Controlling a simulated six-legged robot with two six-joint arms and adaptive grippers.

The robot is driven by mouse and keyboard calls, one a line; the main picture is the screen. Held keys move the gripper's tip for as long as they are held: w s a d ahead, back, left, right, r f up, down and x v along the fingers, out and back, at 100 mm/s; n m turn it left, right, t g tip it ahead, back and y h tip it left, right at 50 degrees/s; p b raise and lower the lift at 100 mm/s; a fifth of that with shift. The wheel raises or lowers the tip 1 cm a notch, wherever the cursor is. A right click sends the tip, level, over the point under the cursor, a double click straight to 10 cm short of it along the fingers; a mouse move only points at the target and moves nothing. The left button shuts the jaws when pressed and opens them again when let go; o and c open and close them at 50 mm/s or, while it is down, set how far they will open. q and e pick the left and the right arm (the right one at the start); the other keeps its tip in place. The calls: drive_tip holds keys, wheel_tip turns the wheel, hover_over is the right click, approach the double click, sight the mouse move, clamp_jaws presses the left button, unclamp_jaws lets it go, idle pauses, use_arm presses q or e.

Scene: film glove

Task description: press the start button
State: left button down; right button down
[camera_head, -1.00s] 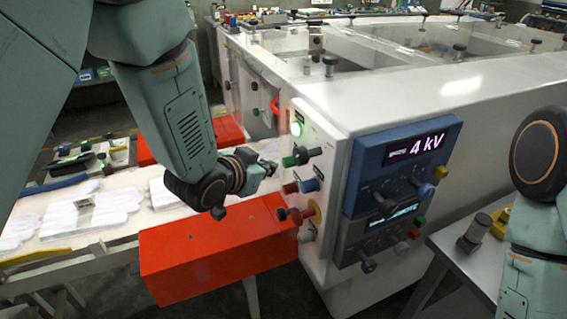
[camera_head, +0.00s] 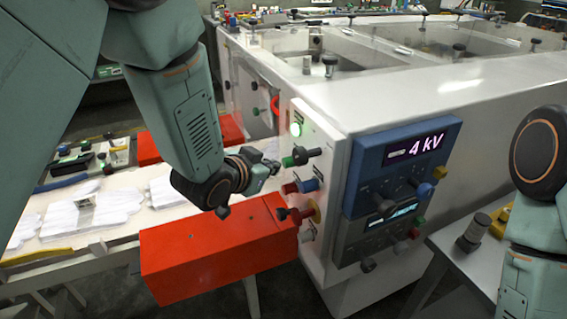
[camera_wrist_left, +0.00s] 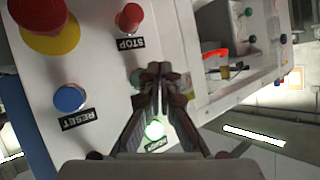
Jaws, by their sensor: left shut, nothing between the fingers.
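A green button (camera_head: 288,161) sticks out of the white end panel (camera_head: 312,260); its label is hidden, so I cannot confirm it is the start button. In the left wrist view it shows (camera_wrist_left: 136,76) partly behind my fingers. A lit green lamp (camera_head: 296,129) sits above it and also shows between my fingers (camera_wrist_left: 155,130); its label is too small to read. My left gripper (camera_head: 275,167) is shut and empty, with its tips just left of the green button. The tips also show in the wrist view (camera_wrist_left: 158,70). I cannot tell whether they touch the button.
A red STOP button (camera_wrist_left: 130,17), a blue RESET button (camera_wrist_left: 69,97) and a red mushroom button on yellow (camera_head: 310,211) are close by. An orange-red box (camera_head: 215,250) lies below the gripper. White gloves (camera_head: 90,215) lie on the left. A display (camera_head: 415,148) reads 4 kV.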

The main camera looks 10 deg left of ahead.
use_arm(q)
drive_tip(key=shift+w+d, duration=0.3)
drive_tip(key=shift+d, duration=0.1)
idle(0.6)
drive_tip(key=shift+a, duration=0.1)
drive_tip(key=shift+s+a, duration=0.5)
drive_tip(key=shift+a, duration=0.15)
drive_tip(key=s+a, duration=0.1)
drive_tip(key=a, duration=0.1)
drive_tip(key=s+a, duration=0.1)
drive_tip(key=a, duration=0.1)
drive_tip(key=shift+s, duration=0.4)
